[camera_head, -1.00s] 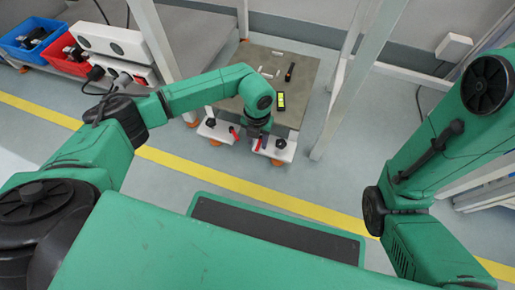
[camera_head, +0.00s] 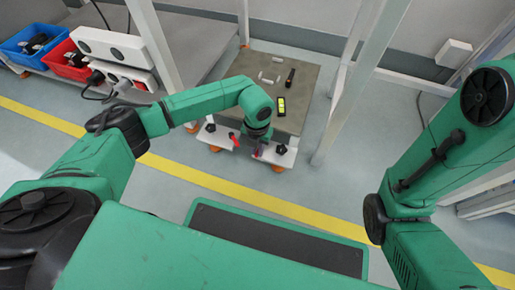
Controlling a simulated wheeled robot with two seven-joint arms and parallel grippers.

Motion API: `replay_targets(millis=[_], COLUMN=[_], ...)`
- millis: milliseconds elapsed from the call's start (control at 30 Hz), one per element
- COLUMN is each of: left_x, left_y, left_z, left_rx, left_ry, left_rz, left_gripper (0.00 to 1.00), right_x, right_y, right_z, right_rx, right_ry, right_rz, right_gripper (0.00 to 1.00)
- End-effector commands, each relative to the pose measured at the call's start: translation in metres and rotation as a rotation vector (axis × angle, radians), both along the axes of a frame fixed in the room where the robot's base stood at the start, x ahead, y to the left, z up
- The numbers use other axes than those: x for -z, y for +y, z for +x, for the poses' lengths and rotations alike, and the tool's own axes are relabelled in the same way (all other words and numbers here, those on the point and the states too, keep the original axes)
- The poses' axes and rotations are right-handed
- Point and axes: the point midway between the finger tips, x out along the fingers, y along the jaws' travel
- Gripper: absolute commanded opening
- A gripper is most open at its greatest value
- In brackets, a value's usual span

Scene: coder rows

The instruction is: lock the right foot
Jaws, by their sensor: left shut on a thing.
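A low cart with a grey-brown top (camera_head: 300,112) stands ahead of me, with white brackets at its near edge. The left bracket (camera_head: 224,140) has a black knob and a red lever (camera_head: 234,139). The right foot's bracket (camera_head: 287,157) has a black knob (camera_head: 282,149) and a red lever (camera_head: 258,153), over an orange foot pad (camera_head: 277,168). My left gripper (camera_head: 257,143) points down at the right foot and is shut on its red lever. The fingers largely hide the contact. My right arm (camera_head: 430,160) is on the right; its gripper is out of view.
White frame posts (camera_head: 345,85) stand close right of the cart. Blue (camera_head: 28,40) and red (camera_head: 68,62) bins sit at upper left. Floor before the cart is clear.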

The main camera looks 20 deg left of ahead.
Motion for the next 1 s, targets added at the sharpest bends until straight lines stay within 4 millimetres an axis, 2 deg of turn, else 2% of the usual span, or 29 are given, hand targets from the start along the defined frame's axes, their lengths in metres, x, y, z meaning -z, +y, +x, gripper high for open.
replay_targets(millis=[267, 500, 1000], left_x=[-0.003, -0.003, -0.001], left_y=[0.007, 0.015, 0.026], left_z=[0.001, 0.004, 0.014], left_rx=[0.158, 0.371, 0.749], left_ry=[0.001, 0.001, 0.001], left_rz=[0.0, 0.0, -0.001], left_gripper=[0.0, 0.0, 0.0], right_x=[-0.012, -0.021, -0.029], right_y=[0.0, 0.0, 0.0], right_z=[0.001, 0.004, 0.005], right_rx=[0.0, 0.0, 0.0], right_ry=[0.001, 0.011, 0.013], right_rz=[0.001, 0.001, 0.001], right_gripper=[0.76, 0.76, 0.76])
